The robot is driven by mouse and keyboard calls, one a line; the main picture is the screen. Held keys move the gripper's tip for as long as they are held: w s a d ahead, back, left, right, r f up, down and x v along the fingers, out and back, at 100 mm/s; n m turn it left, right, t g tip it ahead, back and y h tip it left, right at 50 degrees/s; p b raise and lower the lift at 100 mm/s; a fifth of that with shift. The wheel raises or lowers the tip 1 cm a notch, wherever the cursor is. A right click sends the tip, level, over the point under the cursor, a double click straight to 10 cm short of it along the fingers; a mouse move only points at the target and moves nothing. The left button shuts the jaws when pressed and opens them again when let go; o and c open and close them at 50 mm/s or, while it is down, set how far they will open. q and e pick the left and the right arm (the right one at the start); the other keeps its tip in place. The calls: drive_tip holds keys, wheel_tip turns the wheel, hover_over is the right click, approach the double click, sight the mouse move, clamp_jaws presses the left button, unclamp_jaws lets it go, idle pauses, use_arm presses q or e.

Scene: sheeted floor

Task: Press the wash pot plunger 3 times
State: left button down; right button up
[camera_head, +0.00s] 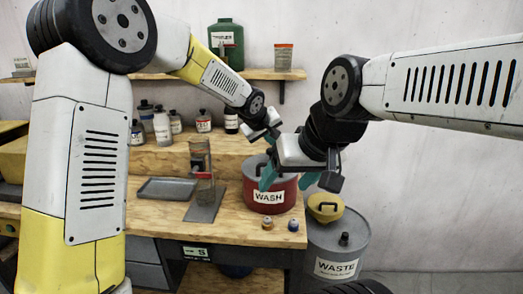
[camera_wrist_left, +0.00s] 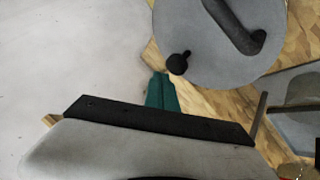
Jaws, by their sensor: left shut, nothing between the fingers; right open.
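The red wash pot (camera_head: 268,197), labelled WASH, stands on the wooden bench in the head view. Its grey lid (camera_wrist_left: 215,65) shows from above in the left wrist view, with a dark bar handle (camera_wrist_left: 236,28) and a black round-ended plunger knob (camera_wrist_left: 178,63) near the rim. My left gripper (camera_head: 271,138) is above and behind the pot. Its teal fingers (camera_wrist_left: 160,84) are shut and empty, close beside the knob in the picture; contact cannot be told. My right gripper (camera_head: 290,181) is open and empty in front of the pot, hiding part of its top.
A grey waste can (camera_head: 338,245), with a yellow lidded part (camera_head: 325,207), stands right of the bench. Bottles (camera_head: 162,127) line the raised shelf behind.

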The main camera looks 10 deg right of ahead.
use_arm(q)
drive_tip(key=shift+f, duration=0.1)
drive_tip(key=shift+f, duration=0.3)
drive_tip(key=shift+f, duration=1.3)
idle(1.1)
idle(0.4)
drive_tip(key=shift+r, duration=1.7)
drive_tip(key=shift+r, duration=2.5)
use_arm(e)
drive_tip(key=shift+c, duration=0.2)
